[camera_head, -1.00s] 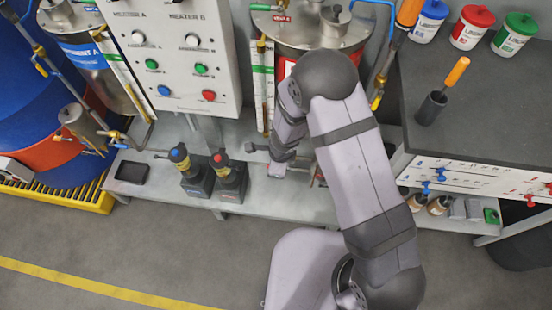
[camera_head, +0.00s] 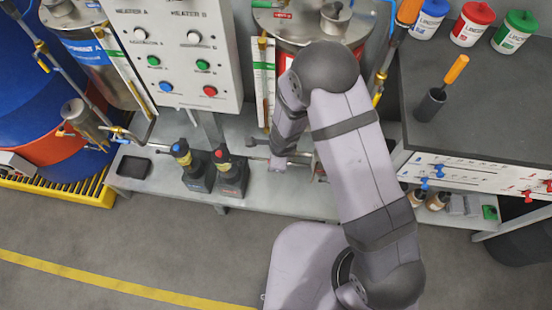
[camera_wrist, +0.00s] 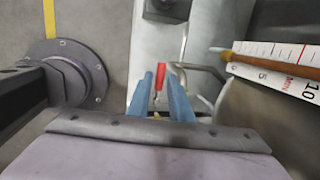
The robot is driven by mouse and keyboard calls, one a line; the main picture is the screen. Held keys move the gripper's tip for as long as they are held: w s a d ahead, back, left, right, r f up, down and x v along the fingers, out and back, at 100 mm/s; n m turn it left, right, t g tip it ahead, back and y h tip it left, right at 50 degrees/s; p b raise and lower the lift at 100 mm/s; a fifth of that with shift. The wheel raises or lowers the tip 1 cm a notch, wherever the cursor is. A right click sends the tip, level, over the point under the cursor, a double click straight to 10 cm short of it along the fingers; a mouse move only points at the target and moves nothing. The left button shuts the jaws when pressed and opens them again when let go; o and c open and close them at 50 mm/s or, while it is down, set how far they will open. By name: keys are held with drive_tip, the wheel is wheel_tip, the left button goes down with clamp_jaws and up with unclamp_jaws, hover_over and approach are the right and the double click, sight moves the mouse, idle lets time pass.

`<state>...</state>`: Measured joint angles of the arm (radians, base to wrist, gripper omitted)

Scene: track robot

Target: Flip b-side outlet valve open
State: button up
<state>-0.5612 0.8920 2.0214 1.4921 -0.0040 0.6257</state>
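A red lever handle (camera_wrist: 160,74) shows in the wrist view, upright in the picture, with its top between the tips of my gripper's two blue fingers (camera_wrist: 160,82). The fingers stand apart, with gaps beside the handle; I cannot tell whether either touches it. The metal fitting below the handle is partly hidden by the fingers. In the head view, my gripper (camera_head: 279,163) points down at the bench below the red-banded tank (camera_head: 310,30). My arm hides most of the valve area there.
Pipes and a white ruler (camera_wrist: 285,75) lie close right in the wrist view.

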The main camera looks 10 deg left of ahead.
drive_tip(key=p+v, duration=0.3)
drive_tip(key=v, duration=0.3)
idle(0.5)
